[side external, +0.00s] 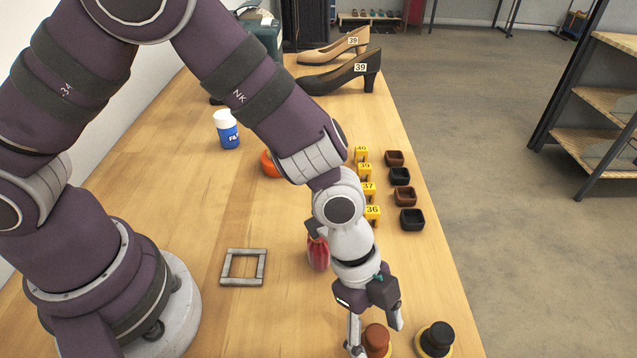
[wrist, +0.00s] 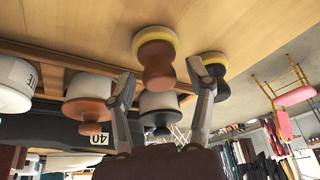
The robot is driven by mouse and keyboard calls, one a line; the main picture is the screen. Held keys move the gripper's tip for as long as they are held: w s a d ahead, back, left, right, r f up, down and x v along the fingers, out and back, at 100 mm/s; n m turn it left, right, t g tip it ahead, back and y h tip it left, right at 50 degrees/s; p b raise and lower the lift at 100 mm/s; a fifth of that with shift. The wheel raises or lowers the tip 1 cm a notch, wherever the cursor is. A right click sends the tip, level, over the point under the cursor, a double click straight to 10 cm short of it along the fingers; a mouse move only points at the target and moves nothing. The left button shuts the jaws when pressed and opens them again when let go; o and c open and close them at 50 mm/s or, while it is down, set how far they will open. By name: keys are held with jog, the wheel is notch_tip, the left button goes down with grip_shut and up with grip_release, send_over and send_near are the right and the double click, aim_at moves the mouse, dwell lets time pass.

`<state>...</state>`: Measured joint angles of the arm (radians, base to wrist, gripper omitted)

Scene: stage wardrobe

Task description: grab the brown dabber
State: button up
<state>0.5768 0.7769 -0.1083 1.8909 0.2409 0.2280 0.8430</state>
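The brown dabber (side external: 376,337) stands at the near edge of the table in the side view, its lower part cut by the frame. In the wrist view the brown dabber (wrist: 158,66) has a brown knobbed handle and a yellow pad, and appears inverted. A black dabber (side external: 437,337) stands to its right; it also shows in the wrist view (wrist: 216,70). My gripper (side external: 376,332) is open and points down, with a finger to each side of the brown handle in the picture. In the wrist view my gripper (wrist: 162,78) shows a gap around the handle; no contact is visible.
White pots with brown or dark knobs (wrist: 88,98) stand close by in the wrist view. A grey square frame (side external: 243,268), a red object (side external: 318,254) and small brown and black cups (side external: 404,196) are on the table. Its right edge drops to the floor.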

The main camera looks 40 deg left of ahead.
jog(key=c, duration=0.8)
jog(key=shift+c, duration=0.2)
